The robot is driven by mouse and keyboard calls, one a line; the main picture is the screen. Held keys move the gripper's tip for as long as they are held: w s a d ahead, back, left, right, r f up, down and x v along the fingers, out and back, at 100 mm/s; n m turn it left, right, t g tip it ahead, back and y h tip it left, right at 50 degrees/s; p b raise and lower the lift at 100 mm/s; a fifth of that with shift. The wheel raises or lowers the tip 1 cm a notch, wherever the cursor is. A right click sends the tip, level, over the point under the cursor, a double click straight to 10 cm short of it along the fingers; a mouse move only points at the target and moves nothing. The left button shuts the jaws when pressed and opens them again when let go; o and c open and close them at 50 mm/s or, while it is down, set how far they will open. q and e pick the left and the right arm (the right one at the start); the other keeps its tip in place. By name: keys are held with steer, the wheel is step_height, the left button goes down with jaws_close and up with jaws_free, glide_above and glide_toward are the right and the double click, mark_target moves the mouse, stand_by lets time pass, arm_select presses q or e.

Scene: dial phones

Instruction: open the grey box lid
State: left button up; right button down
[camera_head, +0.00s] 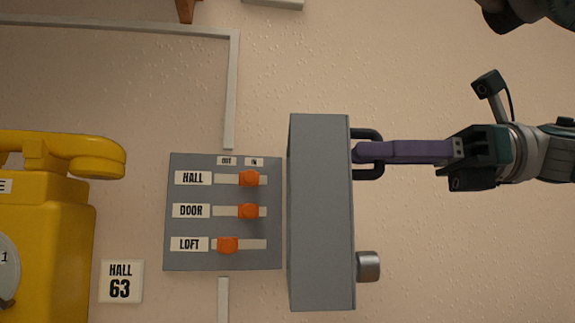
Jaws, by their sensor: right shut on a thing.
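The grey lid (320,215) stands out beside the right edge of the grey switch panel (225,258), swung clear of it. The panel's front shows, with three orange sliders labelled HALL, DOOR and LOFT. The exact contact at the fingertips is partly hidden. My left gripper is not in view.
A yellow dial phone (55,235) is at the left, with a HALL 63 card (121,281) beside it. Grey conduit (232,95) runs along the wall above the panel. The wall below my right arm is bare.

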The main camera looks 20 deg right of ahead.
steer(key=shift+d, duration=0.1)
stand_by(0.3)
steer(key=c, duration=1.2)
jaws_free()
steer(key=shift+w, duration=0.1)
steer(key=shift+o, duration=0.2)
steer(key=b+v, duration=0.1)
steer(key=v, duration=0.9)
